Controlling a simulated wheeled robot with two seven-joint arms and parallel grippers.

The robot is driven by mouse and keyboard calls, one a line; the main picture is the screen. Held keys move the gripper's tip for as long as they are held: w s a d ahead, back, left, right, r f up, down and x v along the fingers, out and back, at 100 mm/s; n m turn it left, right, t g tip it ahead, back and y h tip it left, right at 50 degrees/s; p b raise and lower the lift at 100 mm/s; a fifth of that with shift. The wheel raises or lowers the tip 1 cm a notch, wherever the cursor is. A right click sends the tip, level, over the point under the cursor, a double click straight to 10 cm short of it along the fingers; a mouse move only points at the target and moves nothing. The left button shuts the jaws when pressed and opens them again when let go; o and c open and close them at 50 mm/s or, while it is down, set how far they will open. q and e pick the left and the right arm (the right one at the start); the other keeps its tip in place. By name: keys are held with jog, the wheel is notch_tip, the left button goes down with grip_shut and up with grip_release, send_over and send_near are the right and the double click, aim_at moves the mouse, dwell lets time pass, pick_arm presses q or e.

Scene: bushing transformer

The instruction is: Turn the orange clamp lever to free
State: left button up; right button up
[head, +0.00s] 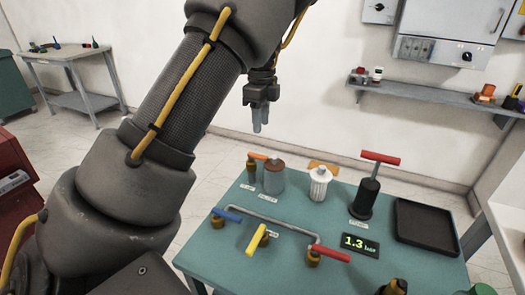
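A second, flat orange piece (323,167) shows partly behind the white ribbed bushing (319,183). I cannot tell for sure which of the two is the clamp lever. My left gripper (260,127) hangs fingers down, in the picture above the first orange lever and apart from it. Its two fingers look close together with nothing visible between them; the gap is unclear. My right gripper is not in view.
The teal table (215,262) also bears blue (227,215), yellow (256,240) and red (332,253) handled valves on a pipe, a black hand pump (366,197) with a red T-handle, a 1.3 display (353,244) and a black tray (425,222). My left arm covers the picture's left middle.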

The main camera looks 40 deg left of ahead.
aim_at(261, 156)
pick_arm(q)
notch_tip(261, 156, down, 10)
jog(key=shift+f, duration=0.15)
dwell(0.3)
grip_shut()
